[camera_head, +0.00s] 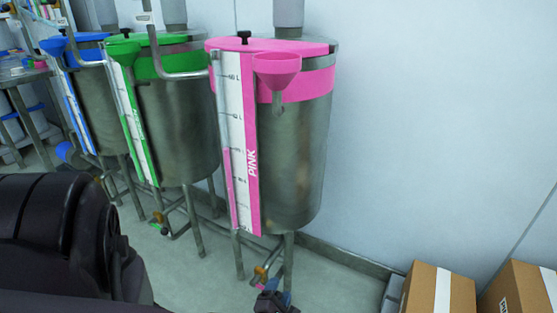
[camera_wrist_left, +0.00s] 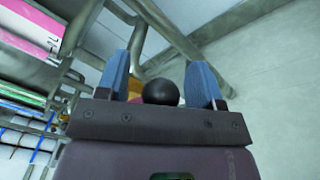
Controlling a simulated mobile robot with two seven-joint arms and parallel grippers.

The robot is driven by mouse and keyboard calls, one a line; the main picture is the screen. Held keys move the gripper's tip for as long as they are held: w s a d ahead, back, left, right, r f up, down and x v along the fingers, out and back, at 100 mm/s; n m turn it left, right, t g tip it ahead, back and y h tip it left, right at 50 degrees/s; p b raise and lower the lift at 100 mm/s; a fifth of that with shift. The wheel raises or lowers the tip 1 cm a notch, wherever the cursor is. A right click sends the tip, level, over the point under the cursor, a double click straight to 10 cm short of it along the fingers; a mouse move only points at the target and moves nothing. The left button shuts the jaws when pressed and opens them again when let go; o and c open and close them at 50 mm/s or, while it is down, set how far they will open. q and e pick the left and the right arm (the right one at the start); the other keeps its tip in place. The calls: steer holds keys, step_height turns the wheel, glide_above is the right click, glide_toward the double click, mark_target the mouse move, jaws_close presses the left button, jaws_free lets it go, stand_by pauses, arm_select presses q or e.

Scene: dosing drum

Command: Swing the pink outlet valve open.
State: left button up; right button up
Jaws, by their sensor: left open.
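The pink drum (camera_head: 293,165) stands at the middle, a steel tank with a pink band, a pink funnel and a level scale marked PINK. Its outlet valve (camera_head: 261,274) sits low beneath it, brass with a small pink part. My left gripper (camera_head: 270,296) is at the bottom edge of the head view, just below the valve. In the left wrist view its two blue fingers (camera_wrist_left: 158,85) are apart. A round black knob (camera_wrist_left: 160,92) shows between them, with orange-brass fitting behind it; I cannot tell whether the fingers touch it. My right gripper is not in view.
Green (camera_head: 177,120) and blue (camera_head: 92,105) drums stand to the left on steel legs. Cardboard boxes (camera_head: 440,290) stand at the lower right. Steel legs and pipes (camera_wrist_left: 175,40) run close beyond my left fingers. The floor between drums and boxes is partly clear.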

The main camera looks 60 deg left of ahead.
arm_select(q)
steer(key=shift+w+a, duration=0.1)
steer(key=shift+w, duration=0.05)
steer(key=shift+c, duration=0.2)
jaws_close()
